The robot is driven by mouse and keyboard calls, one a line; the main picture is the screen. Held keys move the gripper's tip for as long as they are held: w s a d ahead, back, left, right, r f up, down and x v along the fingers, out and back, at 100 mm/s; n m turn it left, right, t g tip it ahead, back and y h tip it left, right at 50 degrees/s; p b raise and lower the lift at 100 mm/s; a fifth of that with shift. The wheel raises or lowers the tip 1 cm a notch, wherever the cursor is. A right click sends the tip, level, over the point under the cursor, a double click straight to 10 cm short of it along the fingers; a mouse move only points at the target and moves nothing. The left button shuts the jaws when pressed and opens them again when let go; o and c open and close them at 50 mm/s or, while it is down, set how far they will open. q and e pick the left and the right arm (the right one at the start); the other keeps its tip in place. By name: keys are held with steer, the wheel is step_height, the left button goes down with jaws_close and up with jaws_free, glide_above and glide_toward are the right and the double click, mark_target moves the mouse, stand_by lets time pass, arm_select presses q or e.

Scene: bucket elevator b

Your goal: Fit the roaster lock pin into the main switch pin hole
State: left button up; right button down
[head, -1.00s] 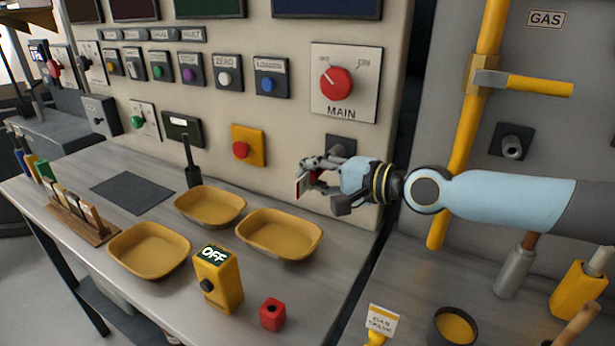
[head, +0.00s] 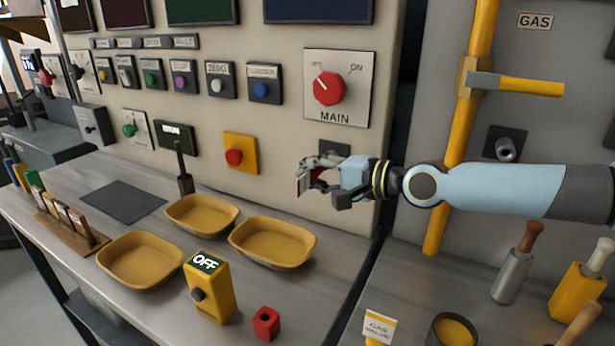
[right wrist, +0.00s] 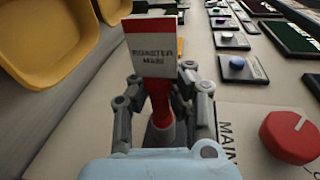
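The roaster lock pin (right wrist: 158,88) is red, with a red and white tag (right wrist: 153,52) reading "ROASTER MAIN". My right gripper (right wrist: 163,78) is shut on it, with a finger on either side. In the head view my right gripper (head: 308,178) is in front of the panel, below the main switch (head: 330,88). The red edge of the pin's tag (head: 303,181) shows at its fingers. A dark square plate (head: 334,147) is partly hidden behind the gripper. I cannot make out the pin hole or the pin's far end. The main switch knob (right wrist: 289,137) points toward OFF. My left gripper is not in view.
Yellow trays (head: 272,243) stand on the bench below the gripper. A yellow box reading "OFF" (head: 209,289) and a small red block with a hole (head: 265,323) are at the front. A yellow gas pipe (head: 461,135) stands behind my right arm.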

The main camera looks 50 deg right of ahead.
mark_target(318, 174)
steer(key=c, duration=1.3)
jaws_free()
steer(key=shift+o, duration=0.2)
steer(key=shift+s, duration=0.15)
steer(key=shift+v, duration=3.6)
